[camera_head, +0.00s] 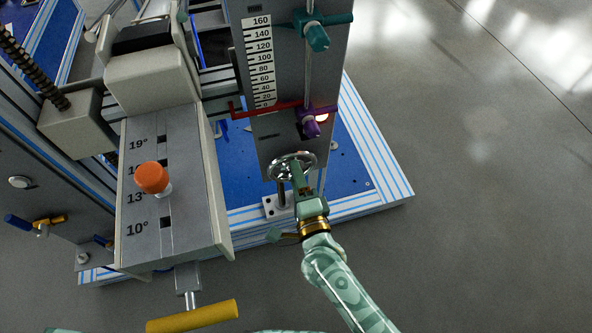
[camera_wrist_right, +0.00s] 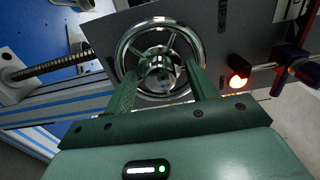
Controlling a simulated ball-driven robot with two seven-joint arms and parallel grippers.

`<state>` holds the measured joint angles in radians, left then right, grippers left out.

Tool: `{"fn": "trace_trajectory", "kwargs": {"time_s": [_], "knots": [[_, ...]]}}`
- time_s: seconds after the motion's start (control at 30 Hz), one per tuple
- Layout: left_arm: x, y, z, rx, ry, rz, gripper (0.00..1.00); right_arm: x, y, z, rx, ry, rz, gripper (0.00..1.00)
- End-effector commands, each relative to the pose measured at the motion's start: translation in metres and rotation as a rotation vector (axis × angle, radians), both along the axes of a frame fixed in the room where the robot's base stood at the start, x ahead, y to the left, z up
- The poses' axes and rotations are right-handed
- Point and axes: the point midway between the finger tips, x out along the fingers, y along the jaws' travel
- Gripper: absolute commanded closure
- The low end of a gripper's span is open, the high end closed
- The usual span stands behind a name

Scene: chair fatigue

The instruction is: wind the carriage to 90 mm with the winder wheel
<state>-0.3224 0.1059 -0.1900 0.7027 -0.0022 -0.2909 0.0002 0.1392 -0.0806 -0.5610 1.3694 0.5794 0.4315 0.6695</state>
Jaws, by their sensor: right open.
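The chrome winder wheel (camera_head: 278,163) is at the foot of the grey upright plate. It also shows in the right wrist view (camera_wrist_right: 199,38), with its spokes and round hub. My right gripper (camera_head: 301,172) is at the wheel. In the wrist view its two fingers (camera_wrist_right: 162,78) are open and stand on either side of the hub, in front of the rim; I cannot tell whether they touch it. The white millimetre scale (camera_head: 259,62) runs from 0 to 160. A red pointer bar (camera_head: 285,105) lies close to its 0 mark, beside a purple knob (camera_head: 308,122). My left gripper is out of view.
A teal clamp (camera_head: 317,37) sits higher on the upright. A lit red lamp (camera_wrist_right: 238,79) is right of the wheel. Left stands an angle plate (camera_head: 190,225) with an orange knob (camera_head: 151,177) and a yellow handle (camera_head: 192,316). Open floor (camera_head: 480,190) lies right.

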Motion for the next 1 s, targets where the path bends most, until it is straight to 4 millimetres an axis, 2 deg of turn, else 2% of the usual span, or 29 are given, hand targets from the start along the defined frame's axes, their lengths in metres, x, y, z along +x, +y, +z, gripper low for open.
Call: {"fn": "trace_trajectory", "kwargs": {"time_s": [0.03, 0.27, 0.4, 0.8, 1.0], "knots": [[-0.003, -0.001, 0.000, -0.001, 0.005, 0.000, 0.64, 0.010, 0.001, 0.007, 0.005, -0.014, -0.003, 0.44], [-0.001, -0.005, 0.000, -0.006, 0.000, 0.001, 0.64, 0.012, 0.002, 0.008, 0.006, -0.014, -0.004, 0.44], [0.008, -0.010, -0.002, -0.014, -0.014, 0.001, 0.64, 0.010, 0.001, 0.009, 0.006, -0.014, -0.004, 0.44], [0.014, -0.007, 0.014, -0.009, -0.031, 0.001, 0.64, -0.038, -0.014, 0.009, 0.003, -0.016, -0.003, 0.44], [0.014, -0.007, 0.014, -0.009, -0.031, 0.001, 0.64, -0.043, -0.016, 0.006, 0.002, -0.013, -0.002, 0.44]]}}
